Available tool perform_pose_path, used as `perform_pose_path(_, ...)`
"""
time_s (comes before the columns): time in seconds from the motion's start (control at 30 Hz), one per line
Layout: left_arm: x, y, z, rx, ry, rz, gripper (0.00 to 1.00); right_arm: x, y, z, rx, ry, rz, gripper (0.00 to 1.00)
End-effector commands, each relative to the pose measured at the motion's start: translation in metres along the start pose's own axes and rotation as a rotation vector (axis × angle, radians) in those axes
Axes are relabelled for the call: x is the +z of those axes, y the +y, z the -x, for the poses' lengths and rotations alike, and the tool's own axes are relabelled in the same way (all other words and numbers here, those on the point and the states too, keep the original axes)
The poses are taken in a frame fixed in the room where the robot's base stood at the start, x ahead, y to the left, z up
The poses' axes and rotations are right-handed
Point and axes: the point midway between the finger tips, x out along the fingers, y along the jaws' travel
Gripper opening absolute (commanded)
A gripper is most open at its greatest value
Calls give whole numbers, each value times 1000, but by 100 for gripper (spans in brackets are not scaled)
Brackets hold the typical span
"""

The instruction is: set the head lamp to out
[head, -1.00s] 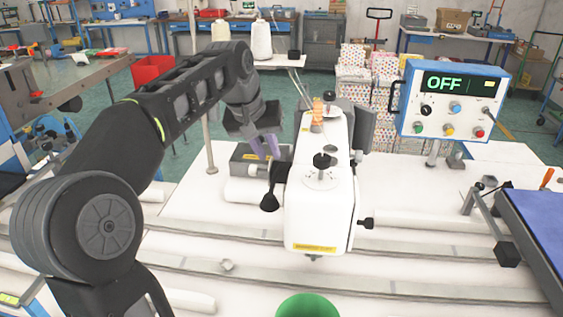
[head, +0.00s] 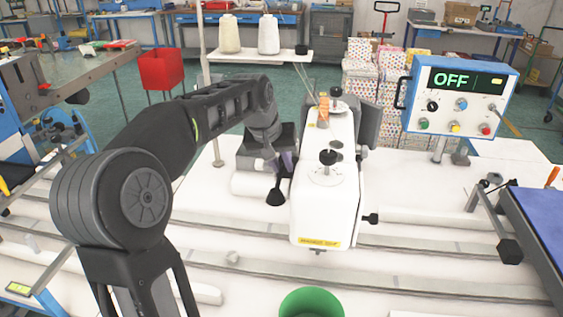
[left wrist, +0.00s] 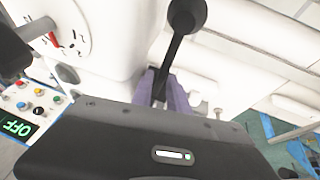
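The white sewing machine head (head: 322,205) stands in the middle of the head view. A black lever with a flared knob (head: 275,197) sticks out at its left side; it also shows at the top of the left wrist view (left wrist: 187,15). I cannot tell whether this lever belongs to the head lamp, and I see no lamp light. My left gripper (head: 280,162) is at the lever's shaft, its purple fingers (left wrist: 165,88) on either side of it. Whether they grip the shaft is unclear. My right gripper is not in view.
A control box (head: 460,95) reading OFF stands on a post to the right. A green bin (head: 311,303) is at the front. Thread cones (head: 268,35) stand behind the machine. A blue-topped table (head: 545,225) is at the right edge.

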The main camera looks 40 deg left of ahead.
Motion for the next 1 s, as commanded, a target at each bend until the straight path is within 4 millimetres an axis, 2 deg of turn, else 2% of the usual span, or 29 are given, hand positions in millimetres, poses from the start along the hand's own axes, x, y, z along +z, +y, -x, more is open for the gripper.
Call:
perform_pose_path(0.2,0,0,0,0,0,0,19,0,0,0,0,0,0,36)
perform_pose_path(0.43,0,0,0,0,0,0,0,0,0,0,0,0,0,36)
perform_pose_path(1.0,0,0,0,0,0,1,0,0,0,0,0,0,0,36)
